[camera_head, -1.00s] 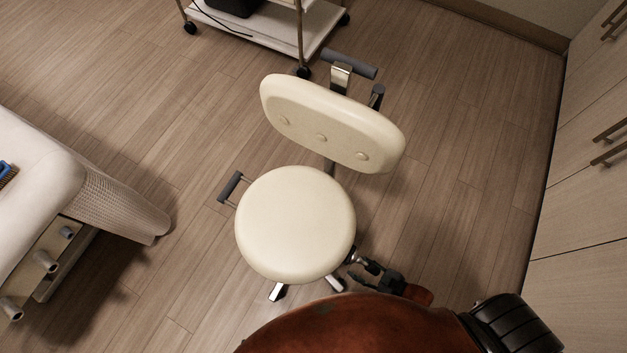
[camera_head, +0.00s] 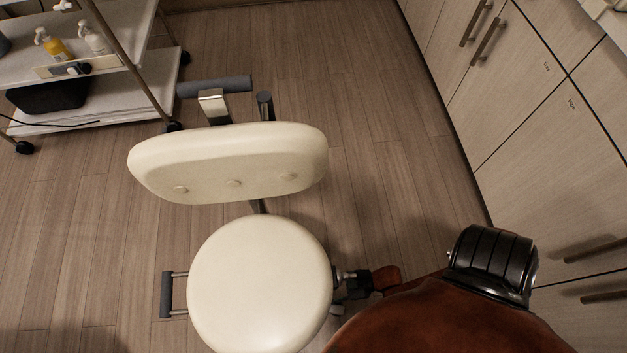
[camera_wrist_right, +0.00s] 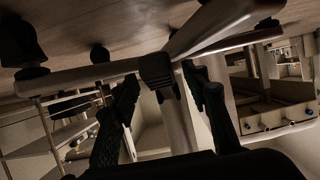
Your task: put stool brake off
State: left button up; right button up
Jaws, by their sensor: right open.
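The stool has a round cream seat (camera_head: 260,285) and a cream padded backrest (camera_head: 230,165). In the right wrist view its base shows light legs (camera_wrist_right: 215,25), a dark joint (camera_wrist_right: 156,68) and black casters (camera_wrist_right: 99,53). I cannot make out which part is the brake. My right gripper (camera_head: 352,284) is at the seat's right edge, its front partly hidden by the seat. In the right wrist view the open right gripper (camera_wrist_right: 163,82) has a finger on either side of the dark joint and a pale post. Contact cannot be told. My left gripper is not in view.
A trolley (camera_head: 150,85) with bottles stands behind the stool at the upper left. Wooden cabinets (camera_head: 540,130) with handles line the right. A grey side handle (camera_head: 167,294) sticks out left of the seat. Floor is clear between stool and cabinets.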

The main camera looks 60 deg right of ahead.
jog(key=shift+w+a+f, duration=0.1)
jog(key=shift+w+a, duration=0.1)
jog(key=shift+w, duration=0.05)
jog(key=shift+c, duration=0.3)
grip_shut()
jog(key=shift+d, duration=0.1)
